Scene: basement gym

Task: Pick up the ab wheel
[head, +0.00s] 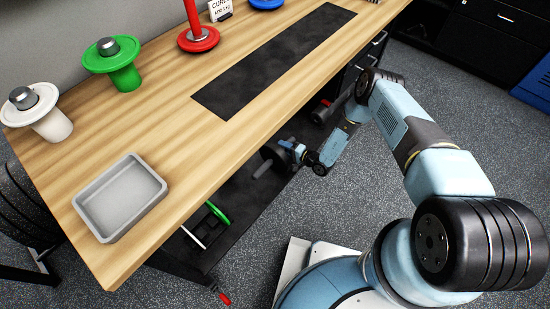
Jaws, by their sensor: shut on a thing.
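The ab wheel (273,159) is a dark wheel with a greyish handle sticking out towards the lower left. It shows beside the front edge of the wooden bench, low down near the dark mat. My gripper (293,149) is at its right side, shut on it. The fingers are small in the picture, and the handle on their side is hidden. I cannot tell whether the wheel touches the mat.
The wooden bench (160,140) overhangs here. It carries a grey tray (120,197), a green stand (113,64) and a red stand (197,38). A green ring (217,213) lies below. Speckled floor (345,205) is open to the right.

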